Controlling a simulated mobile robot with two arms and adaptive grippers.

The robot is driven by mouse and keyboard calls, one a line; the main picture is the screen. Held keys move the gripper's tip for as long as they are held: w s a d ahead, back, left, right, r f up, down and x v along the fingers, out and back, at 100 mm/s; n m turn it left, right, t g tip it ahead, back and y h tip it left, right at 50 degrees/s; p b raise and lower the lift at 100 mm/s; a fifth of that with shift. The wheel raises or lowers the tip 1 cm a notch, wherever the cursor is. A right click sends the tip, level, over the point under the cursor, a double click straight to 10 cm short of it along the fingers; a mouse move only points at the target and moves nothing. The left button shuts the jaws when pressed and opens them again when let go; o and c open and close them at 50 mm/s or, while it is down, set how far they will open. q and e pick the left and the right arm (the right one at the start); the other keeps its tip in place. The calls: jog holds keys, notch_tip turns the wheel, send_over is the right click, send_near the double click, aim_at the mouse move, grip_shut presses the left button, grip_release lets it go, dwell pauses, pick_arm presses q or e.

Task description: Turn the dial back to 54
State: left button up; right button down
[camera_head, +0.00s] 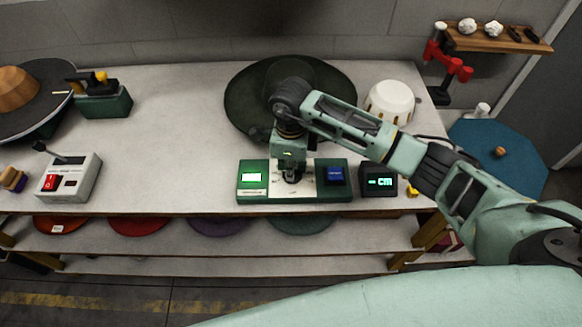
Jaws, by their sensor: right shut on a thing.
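A green and white control panel (320,190) lies at the front edge of the workbench, with a lit white-green display (252,177) on its left and a blue button (336,175) on its right. My right gripper (292,176) points down at the middle of this panel and is shut on the dial there. The gripper hides most of the dial, so its setting cannot be read. A small black box beside the panel has a lit green display (380,182) reading something like "cm". My left gripper is not in view.
A large dark green hat (245,100) lies behind my right gripper, with a white domed object (389,100) to its right. A grey switch box (70,178) with a red switch stands at left. The workbench (170,130) is clear between them.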

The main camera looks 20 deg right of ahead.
jog(key=shift+f+n+b, duration=0.15)
jog(key=shift+n+b, duration=0.8)
jog(key=shift+b, duration=0.85)
jog(key=shift+f+n+b, duration=0.15)
jog(key=shift+n+b, duration=0.8)
jog(key=shift+b, duration=0.8)
jog(key=shift+r+n+b, duration=0.2)
jog(key=shift+n+b, duration=0.4)
jog(key=shift+r, duration=0.15)
jog(key=c, duration=1.7)
grip_release()
jog(key=shift+s, duration=0.1)
